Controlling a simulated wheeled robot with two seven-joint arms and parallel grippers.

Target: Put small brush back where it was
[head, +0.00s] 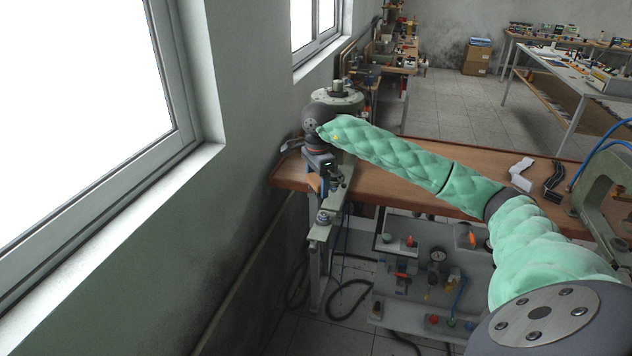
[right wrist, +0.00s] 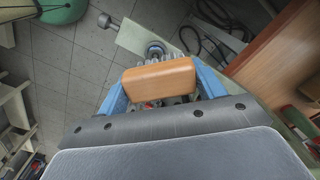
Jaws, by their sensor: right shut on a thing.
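The small brush (right wrist: 160,79) has an orange-brown wooden block, with pale bristle tufts along its far edge in the right wrist view. My right gripper (right wrist: 162,88) is shut on it, with a blue finger at each end of the block. In the head view my right gripper (head: 328,187) hangs at the left end of the wooden workbench, above a pale green metal bracket (head: 319,232). My left gripper is not in view.
The workbench (head: 400,187) runs right from the wall, with a round grey-green machine (head: 337,97) behind my right wrist. A white piece and a black piece (head: 554,180) lie on the bench. A panel with gauges and valves (head: 437,285) stands below. Dark hoses lie on the floor.

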